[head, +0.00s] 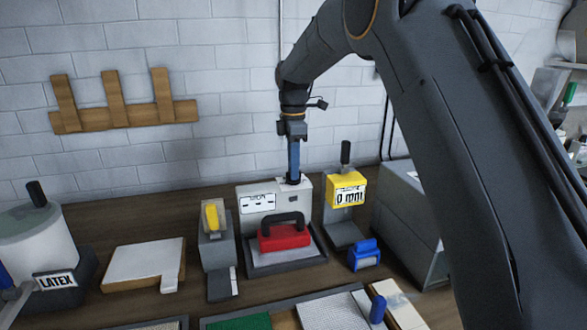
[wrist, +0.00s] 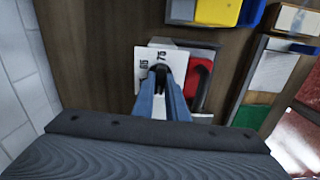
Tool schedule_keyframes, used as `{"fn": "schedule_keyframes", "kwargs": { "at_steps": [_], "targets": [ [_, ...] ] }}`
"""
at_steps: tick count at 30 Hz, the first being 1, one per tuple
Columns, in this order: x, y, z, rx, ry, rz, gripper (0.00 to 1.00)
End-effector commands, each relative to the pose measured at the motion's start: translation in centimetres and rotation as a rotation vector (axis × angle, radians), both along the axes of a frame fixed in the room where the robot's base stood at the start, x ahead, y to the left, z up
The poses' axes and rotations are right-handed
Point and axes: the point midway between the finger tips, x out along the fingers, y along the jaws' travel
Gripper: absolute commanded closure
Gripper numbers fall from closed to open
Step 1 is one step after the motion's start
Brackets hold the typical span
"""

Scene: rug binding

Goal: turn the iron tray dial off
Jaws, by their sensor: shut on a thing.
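The iron tray (head: 310,253) stands at the back of the table, with a red iron (head: 284,237) with a black handle resting on it. Its upright white panel (head: 258,222) has a label on the front, too small to read. In the wrist view, a white dial plate (wrist: 142,72) carries dark digits, and the red iron (wrist: 201,79) lies just to its right. My gripper (head: 293,180) points straight down at the panel's top. Its blue fingers (wrist: 161,76) are shut on a small dark dial knob (wrist: 160,69) at the plate. The fingers hide most of the knob and its pointer.
A yellow-headed device (head: 346,188) stands close right of the tray, with a blue object (head: 364,255) before it. A grey stand with a yellow part (head: 212,216) is close left. A latex pot (head: 38,240) and pale board (head: 145,262) stand further left. A pegged wooden rack (head: 125,115) hangs behind.

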Motion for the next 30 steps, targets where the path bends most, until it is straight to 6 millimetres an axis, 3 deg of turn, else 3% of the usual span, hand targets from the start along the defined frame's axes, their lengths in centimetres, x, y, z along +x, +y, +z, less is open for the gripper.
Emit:
{"fn": "schedule_keyframes", "kwargs": {
  "at_steps": [21, 22, 25, 30],
  "targets": [
    [0.12, 0.11, 0.29, 0.002, -0.006, 0.079, 1.0],
    [0.12, 0.11, 0.3, 0.002, -0.006, 0.079, 0.86],
    [0.1, 0.09, 0.26, 0.002, -0.006, 0.079, 0.69],
    [0.06, 0.05, 0.14, 0.001, -0.003, 0.078, 0.69]
  ]
}}
